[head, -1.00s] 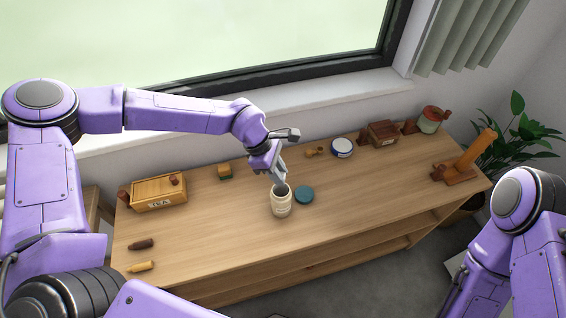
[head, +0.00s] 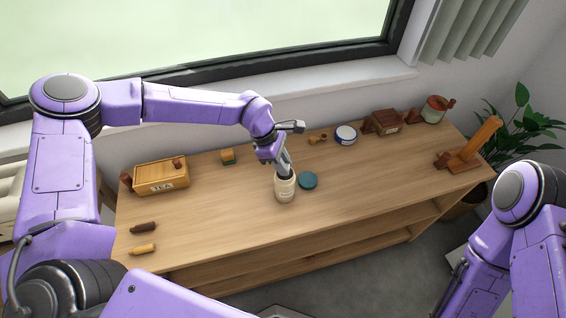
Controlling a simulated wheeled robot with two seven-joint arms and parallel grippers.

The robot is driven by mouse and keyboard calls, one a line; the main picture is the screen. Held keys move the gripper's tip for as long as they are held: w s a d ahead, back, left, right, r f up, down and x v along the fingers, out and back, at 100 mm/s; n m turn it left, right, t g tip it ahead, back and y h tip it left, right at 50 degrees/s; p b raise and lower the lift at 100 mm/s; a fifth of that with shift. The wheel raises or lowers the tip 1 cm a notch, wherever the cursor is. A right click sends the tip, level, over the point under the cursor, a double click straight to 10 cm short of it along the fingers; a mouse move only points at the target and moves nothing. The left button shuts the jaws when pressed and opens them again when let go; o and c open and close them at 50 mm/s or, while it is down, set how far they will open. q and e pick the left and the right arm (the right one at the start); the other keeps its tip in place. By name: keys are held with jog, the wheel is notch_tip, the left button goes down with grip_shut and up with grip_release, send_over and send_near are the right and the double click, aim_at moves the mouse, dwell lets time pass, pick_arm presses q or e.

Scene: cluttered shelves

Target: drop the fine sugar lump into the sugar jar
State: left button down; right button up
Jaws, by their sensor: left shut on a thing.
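A cream jar (head: 285,190) stands upright and open near the middle of the wooden top; I take it for the sugar jar. A round teal lid (head: 308,180) lies flat just to its right. My left gripper (head: 284,172) points down at the jar's mouth, its fingertips at or just inside the rim. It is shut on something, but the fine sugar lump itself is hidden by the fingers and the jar. My right arm shows at the lower right, and its gripper is out of view.
On the wooden top (head: 220,215), a TEA box (head: 161,178) stands left and a small block (head: 228,156) behind. A wooden stand (head: 470,150) is at the right end.

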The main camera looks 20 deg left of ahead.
pick_arm(q)
jog(key=shift+s+f+b, duration=0.2)
jog(key=shift+f+b, duration=0.1)
jog(key=shift+w+f, duration=0.15)
dwell(0.5)
jog(key=c, duration=0.9)
grip_release()
jog(key=shift+o, duration=0.2)
jog(key=shift+r, duration=0.2)
jog(key=shift+r+p, duration=1.2)
jog(key=shift+r, duration=0.25)
